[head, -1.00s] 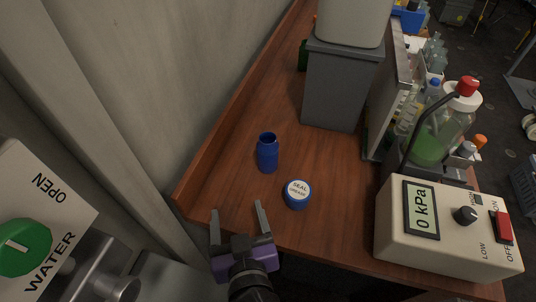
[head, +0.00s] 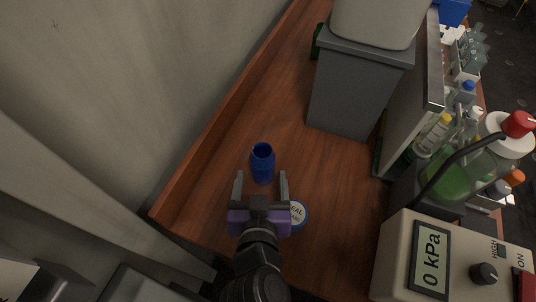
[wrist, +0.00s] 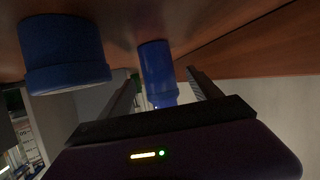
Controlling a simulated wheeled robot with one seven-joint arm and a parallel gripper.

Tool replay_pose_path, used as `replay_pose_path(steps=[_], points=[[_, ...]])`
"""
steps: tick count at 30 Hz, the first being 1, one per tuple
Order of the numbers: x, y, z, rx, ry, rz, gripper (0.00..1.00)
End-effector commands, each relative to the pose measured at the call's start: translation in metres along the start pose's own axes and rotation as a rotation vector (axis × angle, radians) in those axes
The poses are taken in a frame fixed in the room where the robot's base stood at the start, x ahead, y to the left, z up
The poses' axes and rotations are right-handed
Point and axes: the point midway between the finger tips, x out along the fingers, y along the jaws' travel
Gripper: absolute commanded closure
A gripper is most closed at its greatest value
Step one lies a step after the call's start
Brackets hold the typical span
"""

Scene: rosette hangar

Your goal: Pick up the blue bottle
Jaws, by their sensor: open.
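In the wrist view the bottle (wrist: 157,72) shows between the two fingers, beyond the palm. My gripper (head: 260,187) is open, its fingers pointing at the bottle, one on each side of its lower end in the head view. I cannot tell whether the fingertips touch it. The gripper holds nothing.
A blue jar with a white "SEAL" lid (head: 299,214) stands close to my gripper's right finger; it looms large in the wrist view (wrist: 63,52). A grey bin (head: 350,92) stands behind. A beige gauge box (head: 440,262) and a green-liquid bottle (head: 458,180) stand at right. A raised table edge (head: 215,125) runs at left.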

Motion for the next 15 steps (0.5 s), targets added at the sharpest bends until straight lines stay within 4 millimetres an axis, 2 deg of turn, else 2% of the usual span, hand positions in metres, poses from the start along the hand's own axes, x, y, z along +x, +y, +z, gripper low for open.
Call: replay_pose_path(steps=[11, 15], points=[[0.032, 0.001, -0.002, 0.0, 0.0, 0.001, 0.27], [0.051, 0.001, -0.004, 0.0, -0.001, 0.001, 0.27]])
